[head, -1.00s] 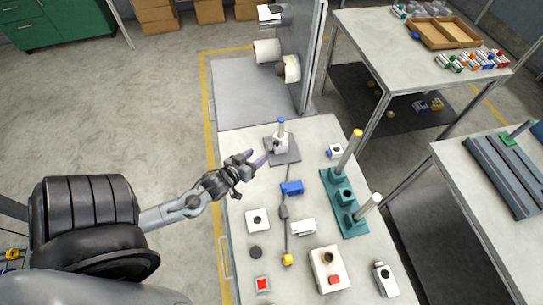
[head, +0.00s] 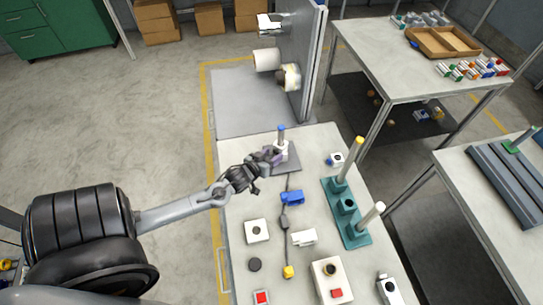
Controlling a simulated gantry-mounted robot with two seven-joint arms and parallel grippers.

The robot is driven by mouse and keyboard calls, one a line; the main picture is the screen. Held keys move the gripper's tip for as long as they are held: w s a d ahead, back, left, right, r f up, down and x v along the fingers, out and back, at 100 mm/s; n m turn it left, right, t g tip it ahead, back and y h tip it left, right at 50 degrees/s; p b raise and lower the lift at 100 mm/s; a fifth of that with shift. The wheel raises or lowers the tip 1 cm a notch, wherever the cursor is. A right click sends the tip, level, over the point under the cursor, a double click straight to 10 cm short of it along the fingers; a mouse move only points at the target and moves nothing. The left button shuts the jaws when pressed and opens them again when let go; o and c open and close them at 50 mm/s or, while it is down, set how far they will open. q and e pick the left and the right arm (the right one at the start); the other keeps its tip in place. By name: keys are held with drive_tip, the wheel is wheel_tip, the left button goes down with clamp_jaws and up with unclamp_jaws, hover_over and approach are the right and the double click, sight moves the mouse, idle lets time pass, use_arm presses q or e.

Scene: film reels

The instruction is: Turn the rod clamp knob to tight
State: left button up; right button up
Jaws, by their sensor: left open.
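A small stand with a dark grey square base (head: 291,163) is at the far end of the workbench. My right gripper is not in view.
The workbench (head: 235,190) also holds a blue block (head: 292,198), a teal base (head: 350,228) with two upright posts, a white box with a red button (head: 330,280), and several small items. An upright grey panel (head: 312,60) stands beyond.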

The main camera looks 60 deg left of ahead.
use_arm(q)
drive_tip(key=shift+w+a, duration=0.1)
drive_tip(key=shift+w, duration=0.05)
clamp_jaws()
drive_tip(key=shift+r+m+y+p, duration=0.15)
drive_tip(key=shift+m+y+p, duration=0.2)
drive_tip(key=shift+p, duration=0.5)
drive_tip(key=shift+w+d+m+g+y+p, duration=0.15)
drive_tip(key=shift+m+g+y+p, duration=0.3)
drive_tip(key=shift+m+p, duration=0.45)
drive_tip(key=shift+d+m+y+p, duration=0.1)
drive_tip(key=shift+m+y+p, duration=0.6)
drive_tip(key=shift+p, duration=0.35)
drive_tip(key=shift+f+m+g, duration=0.2)
drive_tip(key=shift+m+g, duration=0.05)
drive_tip(key=shift+m, duration=0.1)
drive_tip(key=shift+p, duration=0.3)
